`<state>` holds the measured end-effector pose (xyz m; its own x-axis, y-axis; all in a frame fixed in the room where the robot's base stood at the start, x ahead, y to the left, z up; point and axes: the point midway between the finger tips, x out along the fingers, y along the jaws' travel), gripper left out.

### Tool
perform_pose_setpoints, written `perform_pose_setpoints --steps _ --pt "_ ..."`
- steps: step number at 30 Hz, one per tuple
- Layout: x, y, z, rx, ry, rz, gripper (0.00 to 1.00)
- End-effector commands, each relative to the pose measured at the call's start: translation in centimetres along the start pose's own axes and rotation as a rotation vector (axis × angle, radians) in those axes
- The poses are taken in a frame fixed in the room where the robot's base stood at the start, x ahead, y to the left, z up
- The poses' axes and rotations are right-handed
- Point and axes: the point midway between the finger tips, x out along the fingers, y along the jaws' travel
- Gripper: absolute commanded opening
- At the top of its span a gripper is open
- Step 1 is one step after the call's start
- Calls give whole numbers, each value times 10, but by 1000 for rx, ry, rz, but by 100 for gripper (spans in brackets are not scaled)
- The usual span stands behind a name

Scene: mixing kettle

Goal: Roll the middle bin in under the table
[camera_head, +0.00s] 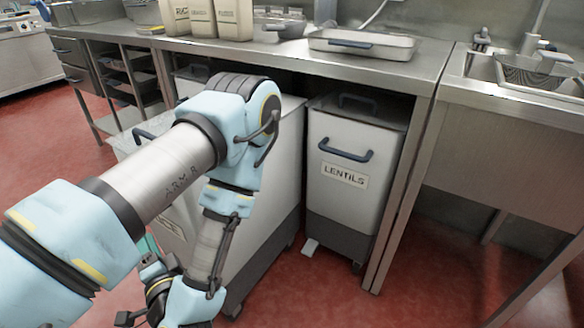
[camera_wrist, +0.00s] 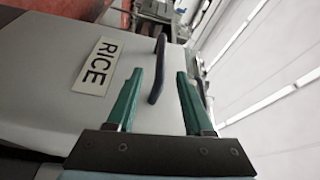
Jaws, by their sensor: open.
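The middle bin (camera_head: 272,190) is a pale grey bin with a dark base on casters. It stands out in front of the table (camera_head: 400,68), partly hidden behind my arm. In the wrist view the bin front (camera_wrist: 60,75) carries a RICE label (camera_wrist: 97,66) and a dark blue handle (camera_wrist: 161,62). My gripper (camera_wrist: 160,73) is open, with green fingers on either side of the handle's near end in the picture. I cannot tell whether the fingers touch the handle. In the head view the gripper is mostly hidden at lower left.
The LENTILS bin (camera_head: 335,185) stands under the table to the right, close to the table leg. Another bin (camera_head: 190,82) shows under the table at left. A tray (camera_head: 362,45) and white containers (camera_head: 235,20) stand on top. A sink (camera_head: 530,75) is at right. Red floor (camera_head: 330,300) is clear in front.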

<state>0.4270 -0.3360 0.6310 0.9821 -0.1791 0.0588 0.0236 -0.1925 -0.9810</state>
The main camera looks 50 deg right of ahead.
Motion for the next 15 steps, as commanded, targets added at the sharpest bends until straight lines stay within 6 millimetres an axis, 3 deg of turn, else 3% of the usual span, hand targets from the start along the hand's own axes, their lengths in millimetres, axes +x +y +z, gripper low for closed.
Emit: perform_pose_setpoints --steps 5,15 --pt "5 0 -2 15 17 -15 52" --pt "43 1 -2 12 14 -15 52"
